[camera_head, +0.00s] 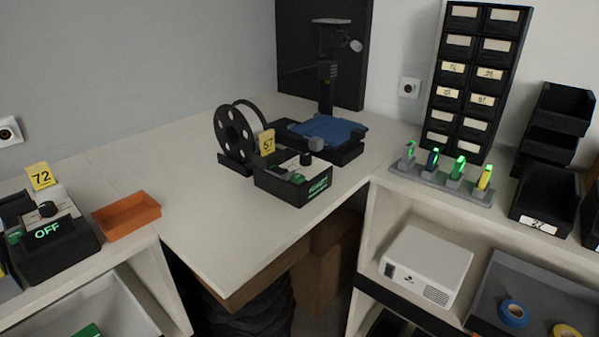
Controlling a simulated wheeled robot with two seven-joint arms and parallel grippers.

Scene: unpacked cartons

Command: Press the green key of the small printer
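A 3D printer with a black frame (329,70) and a blue bed (328,131) stands at the back corner of the white worktop. In front of it is a black control box (279,187) with a yellow 57 tag, a black knob, a green key (297,178) and a lit green display too small to read. A second black control box (66,252) at the left has a yellow 72 tag, a knob, a green key (14,237) and a display reading OFF. I cannot tell which box serves the small printer. Neither gripper is in view.
A filament spool (234,131) stands beside the 57 box. An orange tray (127,216) lies near the left worktop edge. Right are lit tools in a grey rack (440,184), black drawers (457,85), bins and a white device (427,264). The middle worktop is clear.

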